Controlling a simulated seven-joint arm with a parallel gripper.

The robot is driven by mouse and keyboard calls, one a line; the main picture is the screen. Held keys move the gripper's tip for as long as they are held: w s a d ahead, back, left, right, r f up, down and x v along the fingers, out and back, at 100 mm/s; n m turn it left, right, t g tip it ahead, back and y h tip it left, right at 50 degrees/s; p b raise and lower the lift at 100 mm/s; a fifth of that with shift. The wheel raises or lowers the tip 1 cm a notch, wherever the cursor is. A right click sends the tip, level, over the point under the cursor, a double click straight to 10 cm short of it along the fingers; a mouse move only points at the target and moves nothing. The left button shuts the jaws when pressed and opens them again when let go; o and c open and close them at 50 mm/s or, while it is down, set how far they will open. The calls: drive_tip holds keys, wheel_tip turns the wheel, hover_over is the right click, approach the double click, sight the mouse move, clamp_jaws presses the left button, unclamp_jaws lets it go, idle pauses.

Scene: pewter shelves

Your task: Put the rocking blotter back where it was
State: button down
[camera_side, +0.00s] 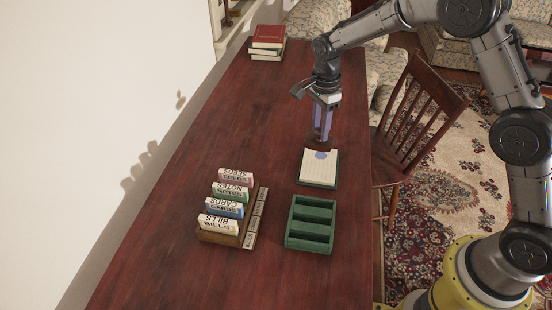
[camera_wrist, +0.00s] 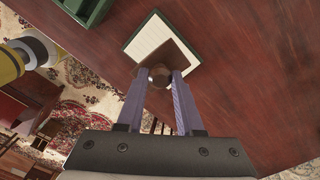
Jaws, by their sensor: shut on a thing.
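My gripper (camera_side: 322,122) is shut on the rocking blotter (camera_side: 318,140), a small brown wooden piece held at the far edge of the writing pad (camera_side: 317,172). In the wrist view, the blotter's round brown knob (camera_wrist: 160,76) sits between the two purple fingers, with its brown body beyond over one corner of the pad (camera_wrist: 152,37). The pad has cream lined paper on a dark green backing, with a bluish round patch near its far end. I cannot tell whether the blotter touches the pad.
A green tray (camera_side: 310,201) with several empty compartments lies nearer than the pad. Left of it stands a wooden card sorter (camera_side: 218,239) with labelled cards. Red and pale books (camera_side: 268,37) are stacked far back. The red-brown table is clear at left; a chair (camera_side: 421,105) stands right.

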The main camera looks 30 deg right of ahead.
drive_tip(key=s+a+r+n, duration=0.1)
drive_tip(key=s+a+r, duration=0.2)
drive_tip(key=a, duration=0.3)
drive_tip(key=w+a+f, duration=0.1)
drive_tip(key=w+f, duration=0.2)
drive_tip(key=w, duration=0.1)
drive_tip(key=w+a+f, duration=0.2)
drive_tip(key=w+f, duration=0.1)
drive_tip(key=w, duration=0.2)
drive_tip(key=w+a+f, duration=0.1)
drive_tip(key=w+f, duration=0.3)
drive_tip(key=shift+w+a+f, duration=0.1)
drive_tip(key=shift+w+a, duration=0.05)
drive_tip(key=shift+w, duration=0.25)
drive_tip(key=shift+f, duration=1.45)
drive_tip(key=shift+f, duration=0.1)
drive_tip(key=c, duration=0.5)
unclamp_jaws()
drive_tip(key=shift+c, duration=0.2)
